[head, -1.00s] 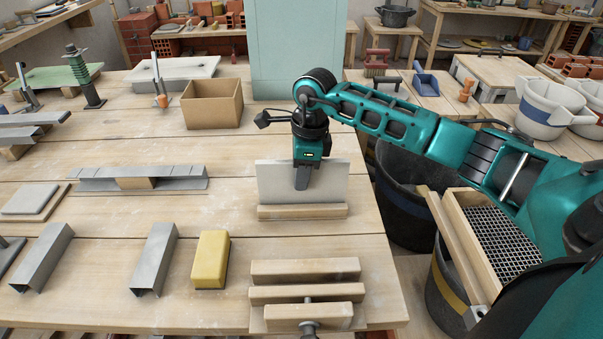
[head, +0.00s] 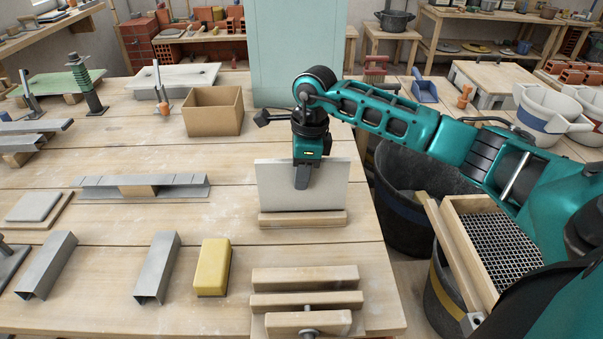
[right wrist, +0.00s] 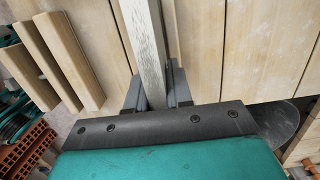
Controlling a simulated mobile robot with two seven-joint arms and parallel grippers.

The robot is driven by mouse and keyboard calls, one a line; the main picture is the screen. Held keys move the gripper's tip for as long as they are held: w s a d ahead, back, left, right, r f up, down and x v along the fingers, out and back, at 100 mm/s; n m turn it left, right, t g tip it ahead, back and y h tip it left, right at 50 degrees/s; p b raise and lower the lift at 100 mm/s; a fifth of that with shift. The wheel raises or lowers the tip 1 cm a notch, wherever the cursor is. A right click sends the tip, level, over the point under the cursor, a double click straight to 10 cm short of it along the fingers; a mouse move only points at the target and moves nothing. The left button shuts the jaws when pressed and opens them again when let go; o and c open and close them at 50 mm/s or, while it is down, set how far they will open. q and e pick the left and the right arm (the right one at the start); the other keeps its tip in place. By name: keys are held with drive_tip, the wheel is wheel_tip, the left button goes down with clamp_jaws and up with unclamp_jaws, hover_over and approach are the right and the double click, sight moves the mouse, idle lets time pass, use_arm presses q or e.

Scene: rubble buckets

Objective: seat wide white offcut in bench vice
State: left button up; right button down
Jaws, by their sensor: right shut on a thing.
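The wide white offcut (head: 325,187) is a pale flat board standing upright on edge in the head view. My right gripper (head: 303,178) is shut on its top edge from above. In the right wrist view the offcut (right wrist: 146,40) runs between the two fingers of the gripper (right wrist: 156,85). A low wooden block (head: 303,219) lies along the foot of the offcut on the near side; I cannot tell whether the offcut touches the bench. The bench vice (head: 305,300), with wooden jaws and a metal screw, is at the bench's near edge. My left gripper is out of view.
A yellow sponge-like block (head: 212,267) lies left of the vice. Metal channels (head: 158,268) and a cardboard box (head: 213,110) stand further left and back. A dark bucket (head: 400,205) is beyond the bench's right edge. Bare bench lies between offcut and vice.

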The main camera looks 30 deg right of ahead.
drive_tip(key=shift+r, duration=0.1)
drive_tip(key=shift+r+p, duration=0.5)
drive_tip(key=shift+r, duration=1)
drive_tip(key=shift+a, duration=0.1)
